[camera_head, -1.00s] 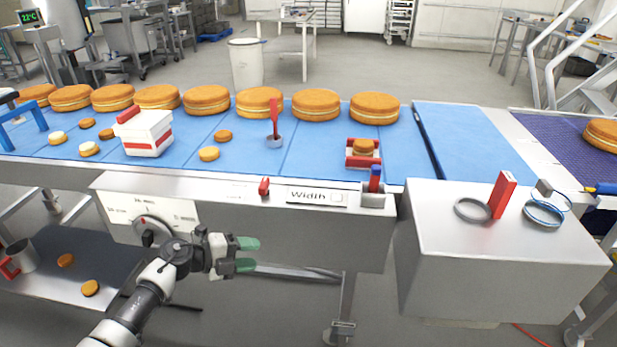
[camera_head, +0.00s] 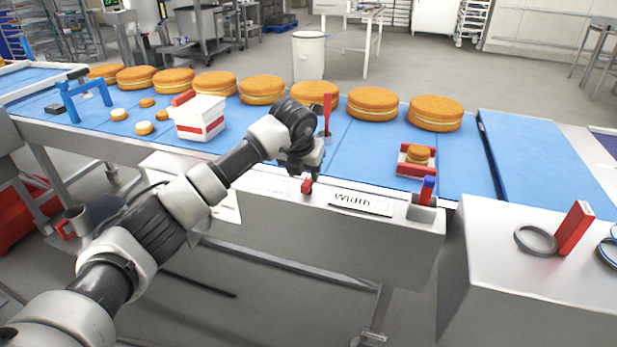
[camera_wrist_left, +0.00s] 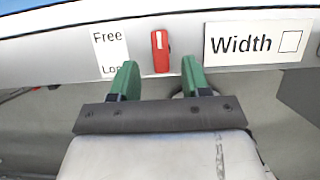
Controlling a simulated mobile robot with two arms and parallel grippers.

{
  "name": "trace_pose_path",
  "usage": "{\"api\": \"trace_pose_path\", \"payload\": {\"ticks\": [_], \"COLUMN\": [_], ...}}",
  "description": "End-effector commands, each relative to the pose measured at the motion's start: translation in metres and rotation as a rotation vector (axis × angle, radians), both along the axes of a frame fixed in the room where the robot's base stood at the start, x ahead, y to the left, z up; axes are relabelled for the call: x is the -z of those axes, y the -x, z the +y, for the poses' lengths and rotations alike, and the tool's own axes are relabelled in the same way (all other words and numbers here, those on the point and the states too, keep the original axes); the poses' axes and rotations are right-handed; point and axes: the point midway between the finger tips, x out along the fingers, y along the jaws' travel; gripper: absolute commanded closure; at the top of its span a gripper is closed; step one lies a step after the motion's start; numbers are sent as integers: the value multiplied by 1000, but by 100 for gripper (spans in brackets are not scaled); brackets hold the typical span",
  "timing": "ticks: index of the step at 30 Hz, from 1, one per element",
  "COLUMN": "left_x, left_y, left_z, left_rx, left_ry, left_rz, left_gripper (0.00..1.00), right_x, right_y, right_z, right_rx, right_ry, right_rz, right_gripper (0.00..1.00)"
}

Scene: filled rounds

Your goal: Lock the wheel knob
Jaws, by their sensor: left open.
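The red knob (camera_head: 307,186) is on the front panel of the conveyor, just left of the "Width" label (camera_head: 362,203). In the left wrist view the red knob (camera_wrist_left: 160,51) stands upright with a white mark near its top. A white label (camera_wrist_left: 110,48) left of it reads "Free" above a partly hidden word starting "Lo". My left gripper (camera_wrist_left: 157,78) is open, its green fingers on either side of and just short of the knob, with nothing between them. In the head view my left wrist hides most of the gripper. My right gripper is not in view.
The blue conveyor (camera_head: 360,150) carries a row of large cakes (camera_head: 372,104), a white-and-red box (camera_head: 200,120) and a small red holder (camera_head: 416,158) with a cake. A red-and-blue piece (camera_head: 426,191) stands right of the label. A metal box (camera_head: 500,260) is at the right.

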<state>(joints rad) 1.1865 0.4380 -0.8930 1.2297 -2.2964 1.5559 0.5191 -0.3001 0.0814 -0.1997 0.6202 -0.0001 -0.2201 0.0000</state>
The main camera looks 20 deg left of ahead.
Motion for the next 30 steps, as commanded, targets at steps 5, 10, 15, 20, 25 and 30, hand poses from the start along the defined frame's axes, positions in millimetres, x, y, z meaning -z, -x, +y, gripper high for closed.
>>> {"api": "trace_pose_path", "payload": {"ticks": [5,10,15,20,25,30], "left_x": [25,35,36,36,36,36], "left_y": [-10,-14,-15,-15,-15,-15], "left_z": [-1,-1,-1,-1,-1,-1], "left_rx": [-1,1,2,2,1,2], "left_ry": [1,3,1,1,2,2], "left_rz": [2,0,0,0,0,0], "left_gripper": [53,53,53,61,87,100], "right_x": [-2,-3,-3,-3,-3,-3], "right_y": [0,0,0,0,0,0], "right_z": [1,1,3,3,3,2], "right_rx": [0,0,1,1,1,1], "right_ry": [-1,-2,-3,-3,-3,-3], "right_rz": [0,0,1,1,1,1], "right_gripper": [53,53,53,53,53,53]}}
